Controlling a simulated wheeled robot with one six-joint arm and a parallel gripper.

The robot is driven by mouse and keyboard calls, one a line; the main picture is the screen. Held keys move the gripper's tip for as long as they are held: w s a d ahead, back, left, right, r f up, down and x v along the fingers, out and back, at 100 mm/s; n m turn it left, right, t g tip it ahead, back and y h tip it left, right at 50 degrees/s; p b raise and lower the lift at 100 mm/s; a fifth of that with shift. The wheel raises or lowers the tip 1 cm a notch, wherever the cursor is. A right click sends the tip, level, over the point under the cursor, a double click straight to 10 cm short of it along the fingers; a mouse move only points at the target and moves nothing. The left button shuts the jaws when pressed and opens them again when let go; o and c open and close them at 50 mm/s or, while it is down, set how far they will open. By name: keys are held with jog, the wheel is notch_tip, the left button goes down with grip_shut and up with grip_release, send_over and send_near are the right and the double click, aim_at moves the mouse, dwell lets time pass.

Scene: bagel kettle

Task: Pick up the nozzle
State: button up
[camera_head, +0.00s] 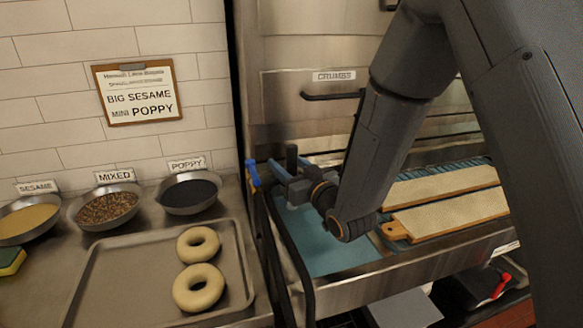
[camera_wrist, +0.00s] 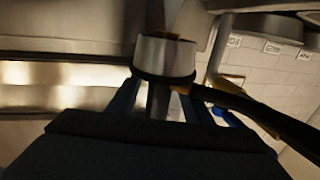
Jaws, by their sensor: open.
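In the wrist view, a short metal cylinder with a dark lower rim, which looks like the nozzle (camera_wrist: 165,56), shows just past my gripper (camera_wrist: 160,98). A black handle or hose runs from it to the lower right. My gripper's blue fingers are open and spread to either side below the cylinder. A dark post stands between them; I cannot tell whether anything touches. In the head view my gripper (camera_head: 264,172) is at the left end of the steel unit, above its blue surface. The nozzle is not clear there.
A black curved bar or hose (camera_head: 291,240) runs down beside my gripper. A tray (camera_head: 110,262) with two bagels (camera_head: 199,287) lies left. Bowls of sesame (camera_head: 27,220), mixed (camera_head: 106,208) and poppy (camera_head: 189,193) line the wall. Boards (camera_head: 450,215) lie right.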

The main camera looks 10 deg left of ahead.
jog(key=shift+x, duration=0.8)
jog(key=shift+c, duration=0.5)
grip_shut()
jog(key=shift+r, duration=0.15)
